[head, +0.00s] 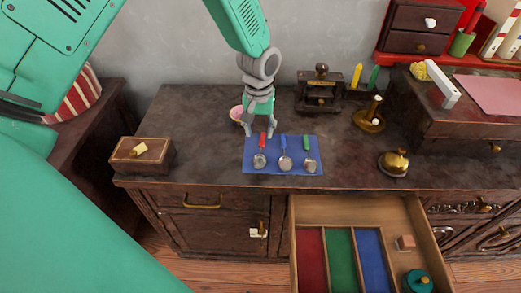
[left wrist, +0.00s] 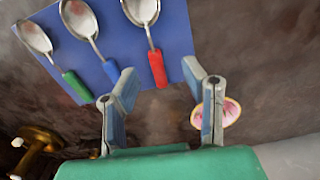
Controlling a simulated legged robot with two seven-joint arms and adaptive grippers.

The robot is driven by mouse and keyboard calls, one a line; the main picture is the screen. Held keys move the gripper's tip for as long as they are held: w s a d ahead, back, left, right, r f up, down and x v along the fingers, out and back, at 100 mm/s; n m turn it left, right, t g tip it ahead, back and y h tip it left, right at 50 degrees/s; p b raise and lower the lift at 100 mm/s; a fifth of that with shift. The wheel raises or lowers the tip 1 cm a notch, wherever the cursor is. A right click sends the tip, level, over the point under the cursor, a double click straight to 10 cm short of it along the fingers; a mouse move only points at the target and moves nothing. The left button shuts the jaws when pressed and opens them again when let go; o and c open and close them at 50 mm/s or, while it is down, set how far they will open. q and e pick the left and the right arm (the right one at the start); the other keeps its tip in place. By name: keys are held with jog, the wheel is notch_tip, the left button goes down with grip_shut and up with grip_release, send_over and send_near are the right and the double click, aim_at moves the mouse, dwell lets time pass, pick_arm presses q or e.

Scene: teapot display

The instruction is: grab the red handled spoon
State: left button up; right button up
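The red-handled spoon (head: 260,159) lies on a blue mat (head: 283,170) at the left of a row of three spoons, handle pointing away. My left gripper (head: 259,132) is open, low over the far edge of the mat at the red handle. In the left wrist view, the red-handled spoon (left wrist: 157,68) has its handle end between and just beyond the two open fingertips (left wrist: 160,82). Nothing is held. The blue-handled spoon (head: 285,160) and green-handled spoon (head: 309,162) lie to its right. My right gripper is not in view.
A pink bowl (head: 236,113) stands close beside the left gripper. An open drawer (head: 300,212) below has red, green and blue compartments. A wooden box (head: 142,153) is at left; a brass bell (head: 393,162) and candle holder (head: 369,121) are at right.

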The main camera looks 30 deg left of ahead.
aim_at(262, 146)
pick_arm(q)
jog(key=shift+d+f, duration=0.25)
jog(key=f, duration=0.1)
jog(key=d+f+b, duration=0.1)
jog(key=f, duration=0.1)
jog(key=shift+f, duration=0.3)
jog(key=shift+a+f, duration=0.25)
jog(key=shift+f, duration=0.3)
jog(key=shift+a, duration=0.2)
jog(key=c, duration=0.4)
grip_shut()
jog(key=shift+d, duration=0.2)
